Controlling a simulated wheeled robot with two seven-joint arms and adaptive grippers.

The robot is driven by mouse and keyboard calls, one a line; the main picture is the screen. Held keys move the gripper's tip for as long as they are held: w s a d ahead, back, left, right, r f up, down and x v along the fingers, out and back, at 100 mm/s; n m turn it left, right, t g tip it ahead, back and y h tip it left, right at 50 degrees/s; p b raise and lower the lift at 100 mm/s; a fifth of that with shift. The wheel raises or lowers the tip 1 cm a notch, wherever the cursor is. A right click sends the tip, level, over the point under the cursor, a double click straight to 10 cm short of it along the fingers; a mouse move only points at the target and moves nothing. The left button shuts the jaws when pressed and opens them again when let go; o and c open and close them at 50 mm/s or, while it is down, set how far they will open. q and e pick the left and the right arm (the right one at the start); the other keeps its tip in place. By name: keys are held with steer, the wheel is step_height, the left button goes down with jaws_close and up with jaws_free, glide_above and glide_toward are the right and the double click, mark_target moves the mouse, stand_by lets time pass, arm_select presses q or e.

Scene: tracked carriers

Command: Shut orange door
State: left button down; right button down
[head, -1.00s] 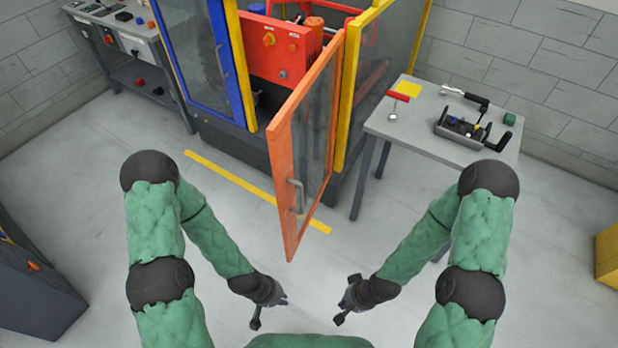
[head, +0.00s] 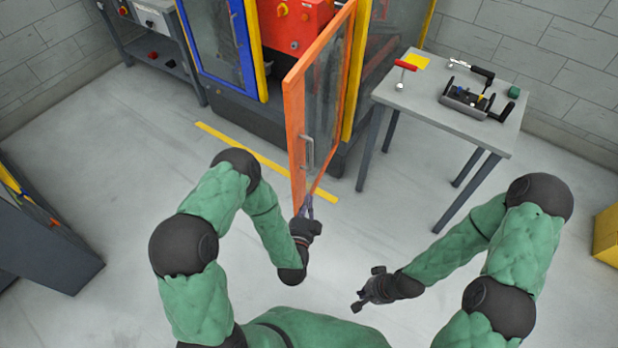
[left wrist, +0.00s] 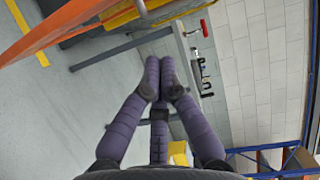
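The orange-framed door (head: 294,135) with a clear pane stands ajar on the machine, its free edge toward me and a grey handle (head: 308,152) on it. Its orange frame (left wrist: 62,28) crosses the upper left of the left wrist view. My left gripper (head: 307,205) is at the door's lower free corner in the head view; I cannot tell whether it touches. In the left wrist view its purple fingers (left wrist: 161,75) are together at the tips, with nothing seen between them. My right gripper (head: 366,288) is spread open and empty, low and away from the door.
A blue-framed door (head: 243,45) is left of the opening, with a red unit (head: 290,30) inside. A grey table (head: 425,105) with tools stands right of the door. A yellow floor line (head: 240,143) runs before the machine. Floor around my arms is clear.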

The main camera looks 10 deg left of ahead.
arm_select(q)
steer(key=w+a+r+b, duration=0.1)
steer(key=w+a, duration=0.3)
steer(key=w, duration=0.6)
steer(key=shift+a+m+t+b, duration=0.2)
steer(key=shift+m+t+b, duration=0.2)
steer(key=shift+b, duration=0.05)
steer(key=shift+w+a, duration=0.1)
